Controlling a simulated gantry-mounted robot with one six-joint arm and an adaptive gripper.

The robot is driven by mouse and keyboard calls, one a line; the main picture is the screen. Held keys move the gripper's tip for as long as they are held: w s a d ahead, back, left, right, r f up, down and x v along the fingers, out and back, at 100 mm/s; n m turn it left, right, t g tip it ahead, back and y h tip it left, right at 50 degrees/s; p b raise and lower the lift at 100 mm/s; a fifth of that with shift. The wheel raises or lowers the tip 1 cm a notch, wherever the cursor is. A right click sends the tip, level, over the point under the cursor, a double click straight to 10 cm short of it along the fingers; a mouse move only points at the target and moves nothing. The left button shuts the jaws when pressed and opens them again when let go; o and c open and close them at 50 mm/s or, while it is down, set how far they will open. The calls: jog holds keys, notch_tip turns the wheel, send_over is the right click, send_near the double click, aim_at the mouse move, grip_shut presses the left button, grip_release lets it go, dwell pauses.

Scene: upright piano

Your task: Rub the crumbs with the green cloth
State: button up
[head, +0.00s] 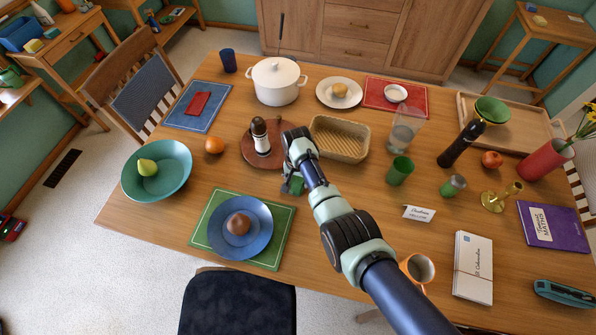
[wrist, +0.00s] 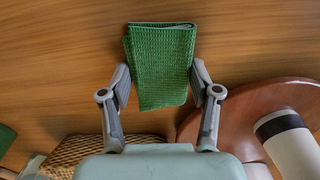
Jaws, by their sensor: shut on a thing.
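The green cloth (wrist: 160,70) is a folded, ribbed piece between the two fingers of my gripper (wrist: 161,84) in the wrist view. The fingers are shut on its sides. In the head view my gripper (head: 292,186) is low over the wooden table, between the round brown board and the green placemat, and mostly hides the cloth. I cannot make out any crumbs in either view. I cannot tell whether the cloth touches the table.
The round brown board (head: 252,152) with a pepper mill (head: 260,134) stands close behind my gripper. A wicker basket (head: 340,138) is to the right. A green placemat (head: 199,232) with a blue plate (head: 262,245) lies in front. A green cup (head: 400,171) stands further right.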

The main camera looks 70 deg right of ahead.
aim_at(293, 193)
jog(key=shift+a+r+p, duration=0.1)
jog(key=shift+a+p, duration=0.35)
jog(key=shift+a, duration=0.15)
jog(key=shift+s+a, duration=0.1)
jog(key=shift+a+p, duration=0.65)
jog(key=shift+p, duration=0.35)
jog(key=shift+s+a+p, duration=0.1)
jog(key=shift+a+p, duration=0.65)
jog(key=shift+a, duration=0.05)
jog(key=shift+a+f, duration=0.15)
jog(key=shift+f, duration=0.2)
notch_tip(293, 193, up, 6)
jog(key=p, duration=0.5)
